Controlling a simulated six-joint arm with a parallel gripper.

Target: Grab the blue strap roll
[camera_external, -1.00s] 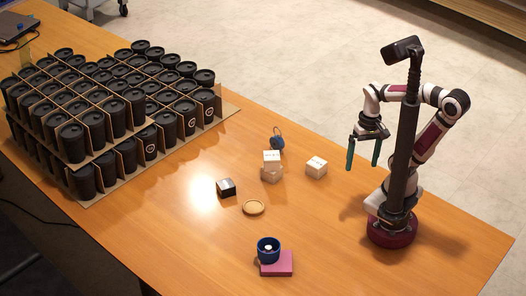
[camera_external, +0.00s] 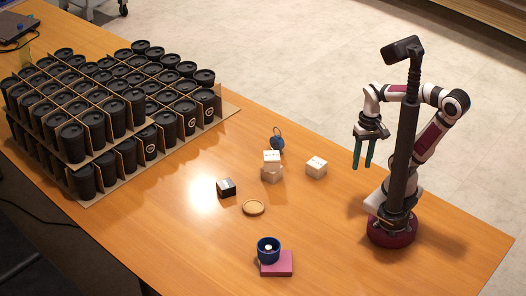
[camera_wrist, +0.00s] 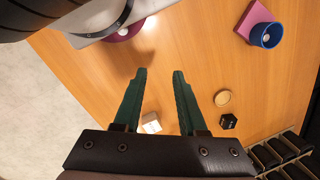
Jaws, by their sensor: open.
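The blue strap roll (camera_external: 277,143) appears as a small dark blue round thing with a loop at its top. It is on the table behind the stacked pale boxes, towards the far edge, in the external view. I cannot make it out in the wrist view, where my gripper's body covers the lower middle. My gripper (camera_external: 362,167) has two green fingers pointing down. It hangs above the table, to the right of the roll and apart from it. In the wrist view, my gripper (camera_wrist: 160,73) is open, with only bare table between its fingertips.
Two stacked pale boxes (camera_external: 271,166) stand close in front of the roll. A single white box (camera_external: 316,167) lies to their right. A black box (camera_external: 226,187), wooden disc (camera_external: 253,207) and blue cup (camera_external: 268,248) on a pink block (camera_external: 277,267) are nearer. Crated black cups (camera_external: 120,115) fill the left.

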